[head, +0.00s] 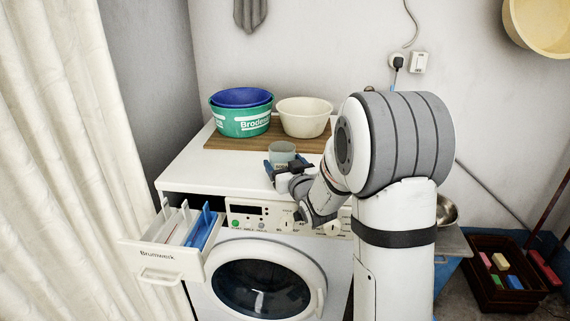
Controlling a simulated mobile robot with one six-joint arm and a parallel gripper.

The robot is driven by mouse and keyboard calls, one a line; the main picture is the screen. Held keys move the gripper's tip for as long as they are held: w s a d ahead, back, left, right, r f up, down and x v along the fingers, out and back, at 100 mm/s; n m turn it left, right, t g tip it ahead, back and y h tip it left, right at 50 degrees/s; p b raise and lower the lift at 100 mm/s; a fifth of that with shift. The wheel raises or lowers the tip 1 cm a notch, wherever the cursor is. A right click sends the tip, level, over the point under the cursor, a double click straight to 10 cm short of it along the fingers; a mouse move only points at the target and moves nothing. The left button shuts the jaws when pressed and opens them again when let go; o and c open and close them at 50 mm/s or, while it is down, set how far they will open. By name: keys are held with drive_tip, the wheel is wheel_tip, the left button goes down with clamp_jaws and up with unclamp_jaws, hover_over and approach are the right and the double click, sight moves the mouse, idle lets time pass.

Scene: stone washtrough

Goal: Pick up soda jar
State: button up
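A small pale grey-green jar (282,151), likely the soda jar, stands upright on the white top of the washing machine (205,176), near its front edge. My gripper (285,163) is at the jar, with blue-tipped fingers spread to its left and right. The gripper body hides the lower front of the jar. I cannot tell whether the fingers touch the jar or there is a gap.
Behind the jar, a wooden board (222,142) bears stacked blue and green tubs (242,122) and a cream basin (303,117). The detergent drawer (160,260) sticks out at front left. The machine top is clear left of the jar.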

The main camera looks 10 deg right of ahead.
drive_tip(key=c, duration=0.8)
drive_tip(key=shift+r, duration=0.1)
